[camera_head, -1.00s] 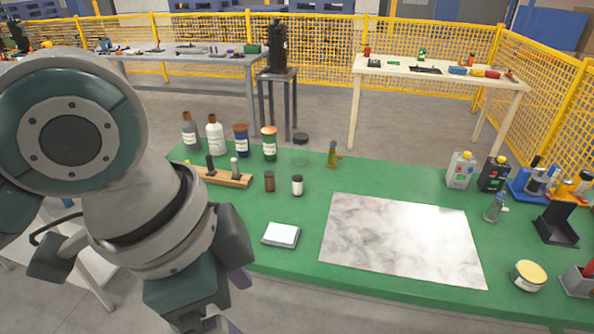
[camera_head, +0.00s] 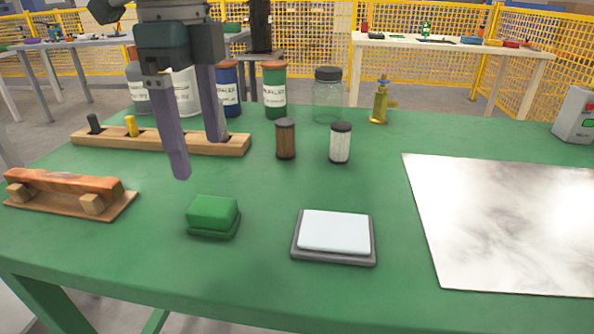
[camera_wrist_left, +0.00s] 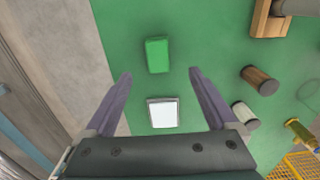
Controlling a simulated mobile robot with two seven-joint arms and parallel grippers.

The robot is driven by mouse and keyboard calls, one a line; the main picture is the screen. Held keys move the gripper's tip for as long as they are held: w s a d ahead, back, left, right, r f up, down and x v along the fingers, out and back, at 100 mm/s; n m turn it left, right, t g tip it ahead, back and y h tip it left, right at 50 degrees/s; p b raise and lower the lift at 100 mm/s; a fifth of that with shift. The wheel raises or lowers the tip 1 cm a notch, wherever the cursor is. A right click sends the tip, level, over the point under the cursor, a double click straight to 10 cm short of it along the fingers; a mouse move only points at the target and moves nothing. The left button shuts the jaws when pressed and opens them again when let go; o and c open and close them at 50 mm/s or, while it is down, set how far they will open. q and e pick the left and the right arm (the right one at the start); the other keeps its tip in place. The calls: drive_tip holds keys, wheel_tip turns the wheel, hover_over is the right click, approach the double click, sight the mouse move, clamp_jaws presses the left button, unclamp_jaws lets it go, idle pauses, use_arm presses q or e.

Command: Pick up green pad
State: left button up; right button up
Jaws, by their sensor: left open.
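The green pad (camera_head: 212,213) is a small green block on a thin green base, lying on the green table left of a white pad. In the left wrist view the green pad (camera_wrist_left: 157,54) shows beyond the fingertips, near the middle between them. My left gripper (camera_head: 198,158) is open and empty, pointing down, above and behind the pad and apart from it. Its fingers (camera_wrist_left: 159,75) are spread wide in the left wrist view. My right gripper is out of view.
A white pad (camera_head: 334,233) in a grey tray lies to the right, with a marbled sheet (camera_head: 510,220) beyond. A wooden rack (camera_head: 160,139), an orange-topped wooden stand (camera_head: 65,191), small jars (camera_head: 340,143) and bottles (camera_head: 275,90) stand around. The table's front edge is near.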

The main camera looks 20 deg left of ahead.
use_arm(q)
hover_over(211, 205)
wheel_tip(211, 205, down, 5)
drive_tip(key=shift+r+b, duration=0.2)
drive_tip(key=shift+b, duration=0.25)
wheel_tip(211, 205, down, 5)
drive_tip(key=shift+f+b, duration=0.2)
drive_tip(key=shift+b, duration=0.65)
drive_tip(key=shift+c, duration=0.7)
drive_tip(key=c, duration=1.3)
drive_tip(key=shift+r, duration=0.15)
wheel_tip(211, 205, up, 20)
drive_tip(key=p, duration=0.5)
drive_tip(key=shift+p, duration=0.3)
